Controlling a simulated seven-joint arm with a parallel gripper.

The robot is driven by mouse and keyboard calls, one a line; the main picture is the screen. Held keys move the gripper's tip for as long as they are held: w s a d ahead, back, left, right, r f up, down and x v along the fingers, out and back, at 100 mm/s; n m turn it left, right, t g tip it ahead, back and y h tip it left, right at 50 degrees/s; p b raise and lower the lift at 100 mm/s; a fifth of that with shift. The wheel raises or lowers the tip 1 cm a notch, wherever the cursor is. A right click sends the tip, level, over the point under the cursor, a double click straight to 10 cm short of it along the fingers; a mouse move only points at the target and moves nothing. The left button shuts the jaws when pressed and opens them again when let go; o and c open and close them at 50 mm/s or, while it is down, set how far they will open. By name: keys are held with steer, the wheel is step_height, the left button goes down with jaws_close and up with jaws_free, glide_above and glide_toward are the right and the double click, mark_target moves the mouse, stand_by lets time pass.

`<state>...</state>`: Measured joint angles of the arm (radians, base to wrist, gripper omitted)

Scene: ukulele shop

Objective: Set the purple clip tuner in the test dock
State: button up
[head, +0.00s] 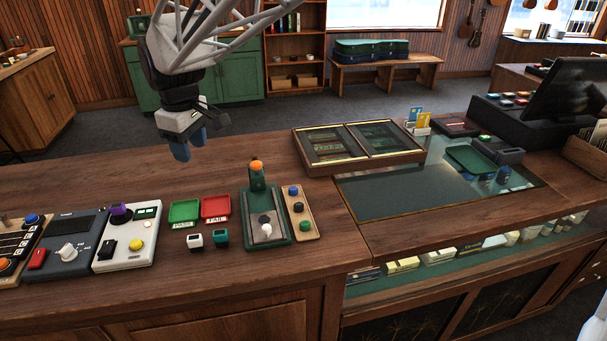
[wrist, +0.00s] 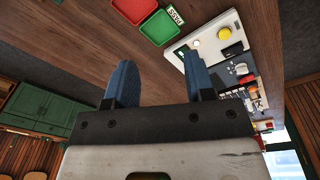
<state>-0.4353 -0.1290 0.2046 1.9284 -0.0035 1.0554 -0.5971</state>
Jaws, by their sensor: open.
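A purple piece (head: 119,210) shows on a dark round base at the back left of a white box (head: 141,256). It looks like the purple clip tuner, but I cannot make out its exact shape or how it is seated. The white box has a small display, a yellow button and a black part; which unit is the test dock is not clear. In the wrist view the white box (wrist: 205,40) is partly behind a finger, and I cannot see the purple piece. My gripper (head: 190,146) is open and empty, above the back of the counter; its blue fingers (wrist: 162,82) are apart.
Green (head: 184,212) and red (head: 216,207) trays lie right of the white box, with white (head: 194,240) and teal (head: 221,238) small blocks before them. A green stand (head: 265,228) with an orange top rises further right. A grey unit (head: 66,248) adjoins at left.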

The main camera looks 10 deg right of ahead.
steer(key=s+d+m, duration=0.6)
steer(key=s+d, duration=0.7)
steer(key=d, duration=0.4)
steer(key=s+d+f+m, duration=0.3)
steer(key=s+d, duration=0.2)
steer(key=s, duration=0.2)
steer(key=s+d+f+m+t, duration=0.1)
steer(key=s+d+f+m, duration=0.2)
steer(key=s+d, duration=0.2)
steer(key=s, duration=0.3)
steer(key=shift+t, duration=0.3)
